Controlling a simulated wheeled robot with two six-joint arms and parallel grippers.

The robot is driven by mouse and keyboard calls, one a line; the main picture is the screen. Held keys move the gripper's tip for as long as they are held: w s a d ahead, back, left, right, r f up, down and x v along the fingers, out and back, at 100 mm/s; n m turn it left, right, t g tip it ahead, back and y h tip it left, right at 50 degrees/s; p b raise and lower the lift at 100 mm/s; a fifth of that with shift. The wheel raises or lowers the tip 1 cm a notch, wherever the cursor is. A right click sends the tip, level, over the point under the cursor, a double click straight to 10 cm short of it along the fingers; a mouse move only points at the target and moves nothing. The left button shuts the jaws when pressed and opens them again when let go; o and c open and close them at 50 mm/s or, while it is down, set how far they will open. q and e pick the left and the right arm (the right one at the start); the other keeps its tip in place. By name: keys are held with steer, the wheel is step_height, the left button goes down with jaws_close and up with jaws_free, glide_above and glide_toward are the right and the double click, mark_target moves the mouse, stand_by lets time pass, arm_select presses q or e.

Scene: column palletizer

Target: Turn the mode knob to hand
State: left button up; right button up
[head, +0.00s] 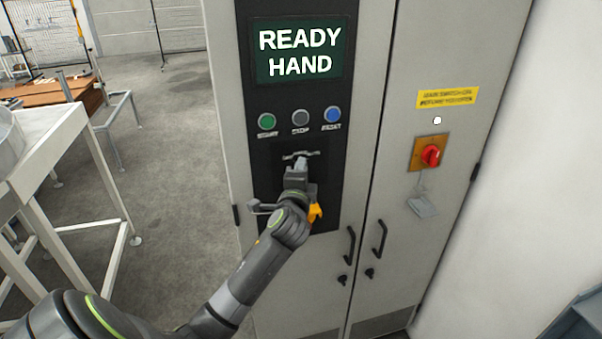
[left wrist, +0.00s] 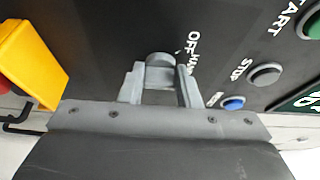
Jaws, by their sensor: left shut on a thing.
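The mode knob (left wrist: 160,62) is a small grey knob on the black control panel (head: 335,185), with OFF printed beside it and other lettering partly hidden. My left gripper (left wrist: 160,80) has a finger on each side of the knob and is shut on it. In the head view my left gripper (head: 300,162) reaches up to the panel and hides most of the knob. The display (head: 298,52) above reads READY HAND. My right gripper is in neither view.
Green (head: 267,121), grey (head: 300,118) and blue (head: 332,115) buttons sit above the knob. A red rotary switch (head: 431,156) is on the right door. Black door handles (head: 351,245) are below. A white table (head: 60,130) stands at left; open floor lies between.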

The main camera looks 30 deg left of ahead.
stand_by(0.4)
arm_select(q)
steer(key=o, duration=1)
steer(key=shift+w, duration=0.1)
steer(key=shift+c, duration=0.2)
steer(key=b+v, duration=0.5)
steer(key=v, duration=1.2)
steer(key=shift+s+b, duration=0.25)
steer(key=shift+b, duration=0.05)
